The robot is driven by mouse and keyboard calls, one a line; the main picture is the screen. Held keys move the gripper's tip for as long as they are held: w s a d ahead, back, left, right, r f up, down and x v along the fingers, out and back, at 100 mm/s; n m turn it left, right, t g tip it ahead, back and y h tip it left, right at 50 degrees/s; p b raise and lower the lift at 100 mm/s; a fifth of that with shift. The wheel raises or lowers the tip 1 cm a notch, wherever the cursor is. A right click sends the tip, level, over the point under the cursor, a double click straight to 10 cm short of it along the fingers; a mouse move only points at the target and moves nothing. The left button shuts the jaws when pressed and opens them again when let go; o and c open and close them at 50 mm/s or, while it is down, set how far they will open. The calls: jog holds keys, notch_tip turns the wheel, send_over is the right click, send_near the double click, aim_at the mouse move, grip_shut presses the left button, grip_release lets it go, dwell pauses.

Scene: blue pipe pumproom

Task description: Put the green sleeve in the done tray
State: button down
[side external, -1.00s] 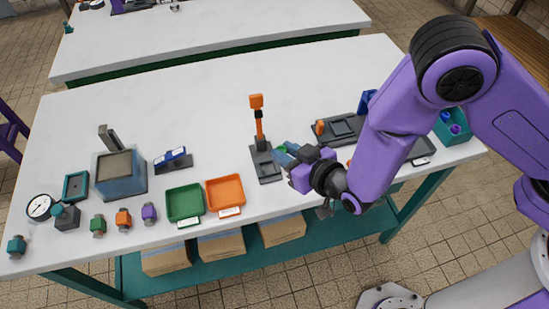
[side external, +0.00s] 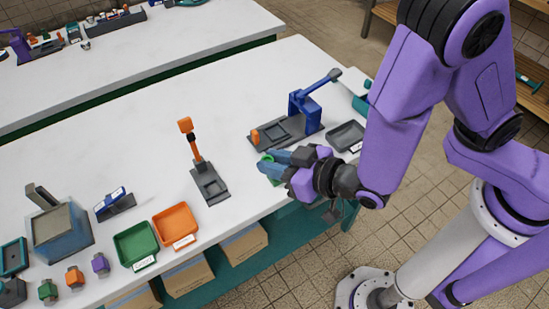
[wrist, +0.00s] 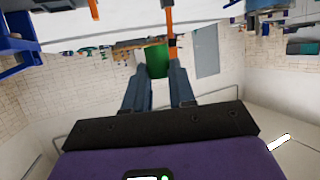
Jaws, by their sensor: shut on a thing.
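My gripper (side external: 266,166) is shut on the green sleeve (wrist: 157,60), which sits between the two blue-grey fingertips in the wrist view. In the side view the fingers hide most of the sleeve, with only bits of green showing. The gripper points left, near the table's front edge, in front of the blue press. Two label-bearing trays, a green one (side external: 136,246) and an orange one (side external: 176,228), stand to the left. A dark grey tray (side external: 346,136) lies behind the gripper to the right. The labels are too small to read, so I cannot tell which is the done tray.
A stand with an orange upright (side external: 193,150) is between my gripper and the trays. The blue press (side external: 304,108) stands behind the gripper. A blue phone-like piece on a holder (side external: 114,203) and a grey-blue box (side external: 60,232) are farther left. The table's back middle is clear.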

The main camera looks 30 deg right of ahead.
jog(key=shift+d, duration=0.1)
jog(key=m+h, duration=0.4)
jog(key=h, duration=0.1)
send_over(340, 127)
jog(key=s, duration=0.5)
notch_tip(340, 127, down, 6)
jog(key=shift+t, duration=0.5)
jog(key=shift+f, duration=3.5)
jog(key=shift+f, duration=0.15)
jog(key=c, duration=0.9)
grip_release()
jog(key=shift+c, duration=0.2)
